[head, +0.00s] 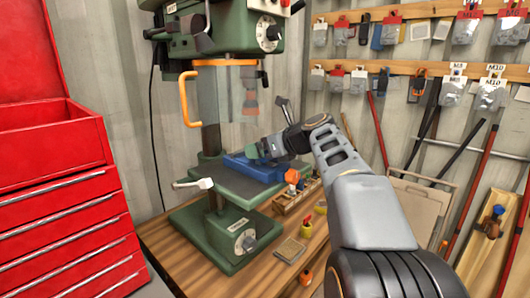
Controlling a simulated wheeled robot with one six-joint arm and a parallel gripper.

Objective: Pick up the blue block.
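A blue block (262,171) lies on the dark table (232,188) of a green drill press. It is low and long. My arm reaches in from the lower right, and my gripper (256,151) is at the block's upper side, in front of its far part. The gripper is small and partly merged with the block in this view. I cannot tell whether its fingers touch the block or whether they are open or shut.
The drill press (210,130) has its column left of the block and its head above. An orange handle (187,98) hangs at left. A wooden tray (290,198) of small parts and yellow items (306,226) stand right. A red tool cabinet (65,215) fills the left.

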